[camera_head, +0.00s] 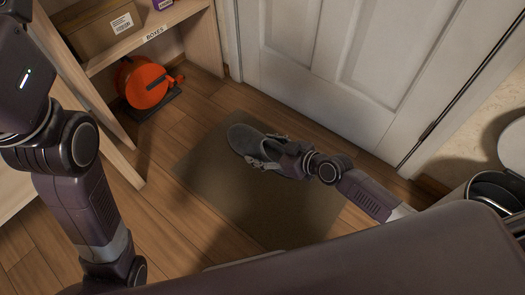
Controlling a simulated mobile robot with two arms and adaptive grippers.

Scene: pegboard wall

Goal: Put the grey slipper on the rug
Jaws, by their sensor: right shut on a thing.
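The grey slipper (243,138) is over the far part of the brown rug (225,190), near the white door. My right gripper (267,158) is shut on the slipper's near-right side, its arm coming in from the right. I cannot tell whether the slipper's sole touches the rug or is a little above it. My left arm hangs at the left edge of the view, and its gripper is out of view.
A wooden shelf (185,15) at the upper left holds a cardboard box (100,28). An orange reel (145,82) stands on the floor below it. The white door (315,60) is behind the rug. A metal bin (495,190) stands at the right. The rug's near part is clear.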

